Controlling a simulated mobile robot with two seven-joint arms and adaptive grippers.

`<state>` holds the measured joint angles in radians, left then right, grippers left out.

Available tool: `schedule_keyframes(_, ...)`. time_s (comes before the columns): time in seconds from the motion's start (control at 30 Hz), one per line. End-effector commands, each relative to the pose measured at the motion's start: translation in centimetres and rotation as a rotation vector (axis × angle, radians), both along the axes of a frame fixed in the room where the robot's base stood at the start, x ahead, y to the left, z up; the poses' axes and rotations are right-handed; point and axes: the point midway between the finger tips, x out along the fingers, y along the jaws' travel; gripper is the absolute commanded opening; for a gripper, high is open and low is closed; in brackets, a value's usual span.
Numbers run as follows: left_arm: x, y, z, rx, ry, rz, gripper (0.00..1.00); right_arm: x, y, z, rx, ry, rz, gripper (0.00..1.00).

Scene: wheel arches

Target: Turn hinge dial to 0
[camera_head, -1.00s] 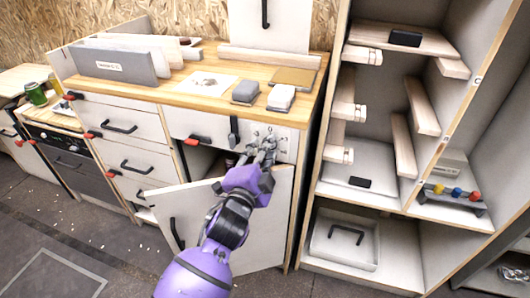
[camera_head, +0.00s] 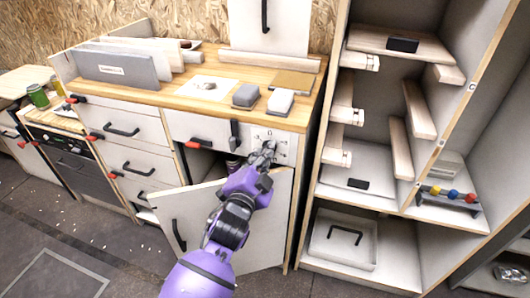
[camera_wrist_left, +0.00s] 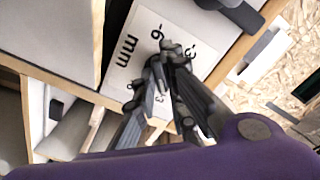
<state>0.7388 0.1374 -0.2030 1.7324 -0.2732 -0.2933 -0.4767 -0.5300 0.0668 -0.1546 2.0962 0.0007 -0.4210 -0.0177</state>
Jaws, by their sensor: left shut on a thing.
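The white dial plate (camera_head: 285,141) is on the cabinet front, just under the worktop and above an open door. In the left wrist view the plate (camera_wrist_left: 130,72) shows the marks "-3", "-6" and "mm", turned on their side. My left gripper (camera_head: 265,152) is at this plate, its fingers shut on the hinge dial. The fingers (camera_wrist_left: 168,52) hide most of the dial in the wrist view, so its setting cannot be read. My right gripper is not in view.
The white cabinet door (camera_head: 265,228) hangs open below my left arm. A black handle (camera_head: 234,136) is just left of the plate. Grey and white blocks lie on the worktop (camera_head: 200,103) above. A tall shelf unit (camera_head: 309,225) stands to the right.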

Motion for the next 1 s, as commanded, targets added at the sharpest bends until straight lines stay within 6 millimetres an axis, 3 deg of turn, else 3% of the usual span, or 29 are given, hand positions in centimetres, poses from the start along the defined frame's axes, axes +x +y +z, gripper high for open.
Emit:
schedule_keyframes(0.6, 0.0, 0.0, 0.2, -0.538, 0.176, 0.0, 0.0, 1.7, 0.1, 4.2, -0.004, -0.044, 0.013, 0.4)
schedule_keyframes(1.0, 0.0, 0.0, 0.0, -0.758, 0.248, 0.001, 0.0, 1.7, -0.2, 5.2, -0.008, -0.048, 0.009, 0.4)
